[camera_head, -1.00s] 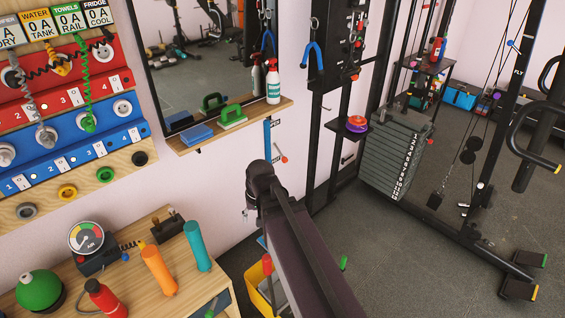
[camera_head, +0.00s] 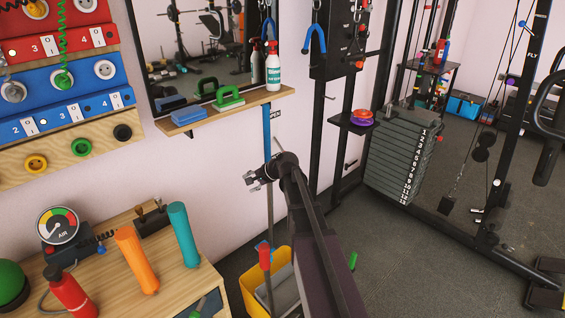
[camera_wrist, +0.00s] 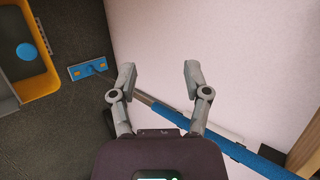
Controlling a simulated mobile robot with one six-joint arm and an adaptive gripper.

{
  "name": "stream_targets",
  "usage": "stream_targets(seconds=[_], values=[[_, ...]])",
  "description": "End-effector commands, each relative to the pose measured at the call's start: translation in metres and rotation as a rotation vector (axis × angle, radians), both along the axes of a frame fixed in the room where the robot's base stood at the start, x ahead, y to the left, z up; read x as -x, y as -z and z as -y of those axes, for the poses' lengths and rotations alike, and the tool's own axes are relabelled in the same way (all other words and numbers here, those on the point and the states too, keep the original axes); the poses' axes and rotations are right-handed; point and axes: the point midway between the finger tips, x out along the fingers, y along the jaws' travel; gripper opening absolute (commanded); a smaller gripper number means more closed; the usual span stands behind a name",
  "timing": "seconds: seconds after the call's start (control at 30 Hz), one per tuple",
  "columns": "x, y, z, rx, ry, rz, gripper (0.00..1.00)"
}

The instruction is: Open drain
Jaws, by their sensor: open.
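I cannot pick out a drain in either view. My gripper (camera_head: 255,178) is in front of the wall below the shelf, and in the wrist view (camera_wrist: 158,80) its two fingers are spread with nothing between them. A flat mop with a blue handle (camera_head: 266,125) leans on the wall close behind the gripper. In the wrist view the mop's pole (camera_wrist: 250,158) passes behind the fingers, and its blue head (camera_wrist: 88,68) is on the floor. A yellow bucket (camera_head: 246,292) stands on the floor below. Its edge shows in the wrist view (camera_wrist: 51,75), with a round blue thing (camera_wrist: 26,51) inside.
A wooden bench (camera_head: 105,285) with an orange cylinder (camera_head: 137,262), a teal cylinder (camera_head: 183,235) and a gauge (camera_head: 58,226) is at the lower left. A weight stack (camera_head: 398,165) stands right of my arm.

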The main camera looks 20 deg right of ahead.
Motion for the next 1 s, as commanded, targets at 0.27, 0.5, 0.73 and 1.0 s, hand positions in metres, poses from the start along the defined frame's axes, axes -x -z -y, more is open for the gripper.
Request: stream_targets(seconds=[0.27,0.5,0.73,1.0], values=[[-0.058,0.037,0.048,-0.253,0.225,0.024,0.62],[-0.099,0.058,0.096,-0.486,0.405,0.036,0.62],[-0.134,0.079,0.152,-0.721,0.566,0.045,0.62],[-0.166,0.104,0.224,-1.01,0.735,0.051,0.62]])
